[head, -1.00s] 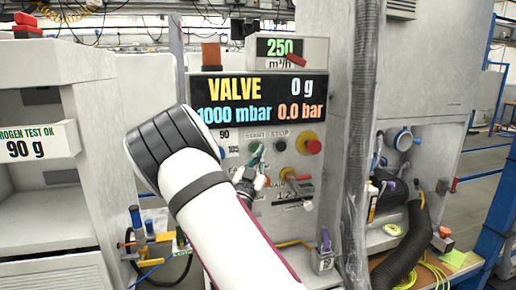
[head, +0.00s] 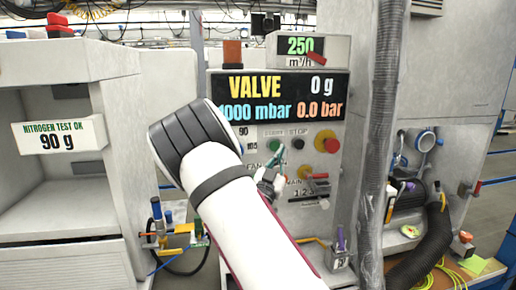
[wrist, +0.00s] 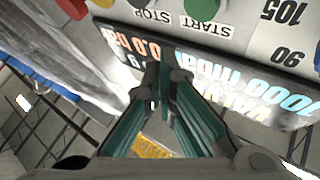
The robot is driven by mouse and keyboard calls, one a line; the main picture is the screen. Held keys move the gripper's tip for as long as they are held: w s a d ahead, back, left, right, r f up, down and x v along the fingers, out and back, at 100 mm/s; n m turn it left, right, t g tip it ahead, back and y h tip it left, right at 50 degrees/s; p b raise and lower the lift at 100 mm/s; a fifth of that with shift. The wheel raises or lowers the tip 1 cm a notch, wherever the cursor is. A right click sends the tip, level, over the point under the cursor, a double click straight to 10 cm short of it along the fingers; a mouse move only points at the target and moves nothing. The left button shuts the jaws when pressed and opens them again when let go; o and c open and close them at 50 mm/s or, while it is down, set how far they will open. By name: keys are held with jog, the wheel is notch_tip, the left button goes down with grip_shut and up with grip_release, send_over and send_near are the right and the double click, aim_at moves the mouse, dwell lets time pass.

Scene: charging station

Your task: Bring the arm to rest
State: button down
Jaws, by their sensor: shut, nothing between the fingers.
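My white arm with its black-banded joint crosses the middle of the head view, in front of the charging station panel (head: 232,165). My gripper (head: 278,155) shows small beyond the arm, close to the green start button (head: 274,146). In the wrist view my gripper's (wrist: 165,75) teal fingers are together with nothing between them. The fingertips lie over the dark display (wrist: 225,75), and the start button (wrist: 200,8) is at the top edge. I cannot tell whether the fingertips touch the panel. Part of the panel is hidden behind the arm.
A red stop button (head: 331,145) on a yellow base and a red-handled switch (head: 318,177) sit to the right of the gripper. A ribbed grey hose (head: 371,150) hangs further right. A white cabinet (head: 60,215) stands at left, with colored valves (head: 168,225) beside it.

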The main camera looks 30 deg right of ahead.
jog(key=s+a+r+n+g+y, duration=0.1)
jog(key=s+a+n+y, duration=0.35)
jog(key=a+y, duration=0.45)
jog(key=s+a+r+n+g+y, duration=0.1)
jog(key=s+a+n+g+y, duration=0.15)
jog(key=s+a+y, duration=0.5)
jog(key=s+a+f+n+g+y, duration=0.1)
jog(key=s+a+n+g, duration=0.1)
jog(key=s, duration=1)
jog(key=s+a+f+n+g+y, duration=0.1)
jog(key=s+a+n+g, duration=0.2)
jog(key=s, duration=1)
jog(key=shift+a+n, duration=0.65)
jog(key=shift+n, duration=0.05)
